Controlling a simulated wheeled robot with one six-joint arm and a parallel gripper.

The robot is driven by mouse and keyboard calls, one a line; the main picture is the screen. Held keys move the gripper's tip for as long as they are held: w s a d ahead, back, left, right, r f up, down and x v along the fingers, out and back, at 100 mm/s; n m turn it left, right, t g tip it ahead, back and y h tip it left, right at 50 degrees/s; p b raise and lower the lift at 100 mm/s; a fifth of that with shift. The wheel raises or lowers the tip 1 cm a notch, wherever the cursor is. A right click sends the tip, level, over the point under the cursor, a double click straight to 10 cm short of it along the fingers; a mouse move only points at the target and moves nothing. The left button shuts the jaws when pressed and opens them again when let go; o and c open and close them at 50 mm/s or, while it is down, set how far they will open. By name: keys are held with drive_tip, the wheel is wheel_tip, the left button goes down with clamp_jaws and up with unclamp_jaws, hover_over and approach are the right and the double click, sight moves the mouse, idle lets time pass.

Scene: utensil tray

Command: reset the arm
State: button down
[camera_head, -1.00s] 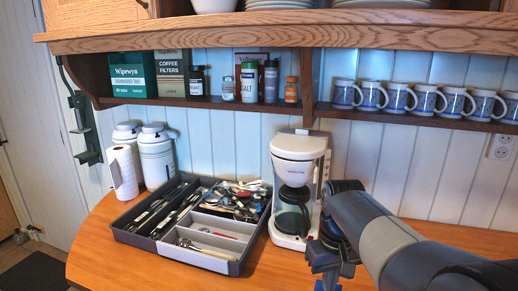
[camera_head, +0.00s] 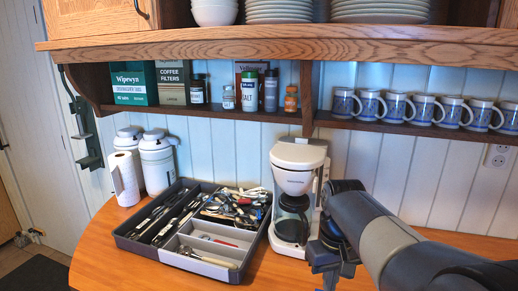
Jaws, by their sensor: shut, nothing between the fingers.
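My arm reaches in from the lower right and ends in my gripper (camera_head: 328,268), a dark blue-grey piece at the bottom of the view, in front of and just right of the coffee maker's base. The gripper is shut and empty. Its fingertips are partly cut off by the lower picture edge. The grey utensil tray (camera_head: 206,268) lies on the wooden counter to the left, apart from my gripper. Its compartments hold many loose utensils.
A white coffee maker (camera_head: 297,165) stands between the tray and my arm. A paper towel roll (camera_head: 125,178) and white canisters (camera_head: 157,165) stand behind the tray. A shelf (camera_head: 410,129) with several mugs hangs above. The counter left of the tray (camera_head: 90,250) is bare.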

wheel_tip(320, 180, up, 5)
drive_tip(key=p, duration=0.4)
wheel_tip(320, 180, down, 9)
drive_tip(key=b, duration=0.8)
drive_tip(key=shift+b, duration=0.3)
wheel_tip(320, 180, up, 12)
drive_tip(key=p, duration=0.7)
drive_tip(key=shift+s+p, duration=0.1)
drive_tip(key=shift+p, duration=0.2)
